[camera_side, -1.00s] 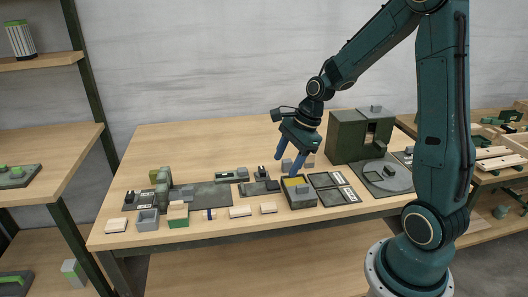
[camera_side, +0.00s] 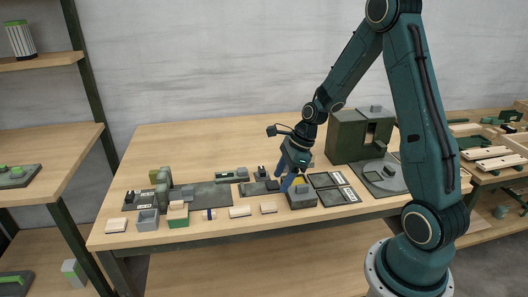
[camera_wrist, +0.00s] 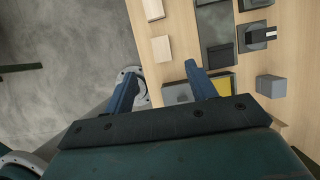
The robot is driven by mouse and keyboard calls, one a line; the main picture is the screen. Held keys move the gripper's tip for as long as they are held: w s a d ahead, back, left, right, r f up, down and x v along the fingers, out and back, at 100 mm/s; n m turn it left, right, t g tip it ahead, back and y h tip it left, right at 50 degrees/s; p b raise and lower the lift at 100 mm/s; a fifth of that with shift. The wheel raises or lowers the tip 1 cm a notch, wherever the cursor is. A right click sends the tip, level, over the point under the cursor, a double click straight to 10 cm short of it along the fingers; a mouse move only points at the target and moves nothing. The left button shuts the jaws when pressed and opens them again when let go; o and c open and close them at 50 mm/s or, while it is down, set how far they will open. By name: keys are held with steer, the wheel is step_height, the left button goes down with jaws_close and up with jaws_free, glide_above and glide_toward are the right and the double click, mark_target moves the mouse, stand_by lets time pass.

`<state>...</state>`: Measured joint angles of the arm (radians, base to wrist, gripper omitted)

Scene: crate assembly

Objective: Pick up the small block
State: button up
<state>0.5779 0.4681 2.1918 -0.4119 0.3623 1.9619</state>
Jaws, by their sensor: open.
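Which block the task means is not certain. A grey block (camera_side: 303,188) sits in a dark, open tray (camera_side: 303,202) with a yellow inside, near the table's front edge. In the wrist view a grey block (camera_wrist: 177,94) shows between my fingers, partly behind the right one, beside the yellow (camera_wrist: 222,84). Another small grey block (camera_wrist: 271,86) stands on bare table to the right. My gripper (camera_side: 284,179) is open and empty, with blue fingers pointing down at the tray's left side. In the wrist view my gripper (camera_wrist: 160,70) has its fingers wide apart. Contact cannot be told.
A dark plate with a black part (camera_wrist: 257,37) and a pale wooden block (camera_wrist: 161,48) lie close by. Flat dark trays (camera_side: 328,181) and a large green box (camera_side: 347,138) stand to the right. The table's back left is clear.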

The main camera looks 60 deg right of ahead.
glide_above(269, 206)
steer(key=s+d, duration=0.1)
steer(key=s, duration=0.1)
steer(key=shift+w+d+f, duration=0.1)
steer(key=shift+f, duration=1.1)
steer(key=shift+w+d+f, duration=0.1)
steer(key=shift+f, duration=1.05)
steer(key=shift+x, duration=2.55)
steer(key=shift+s+d+f, duration=0.1)
steer(key=shift+d, duration=0.15)
steer(key=c, duration=1)
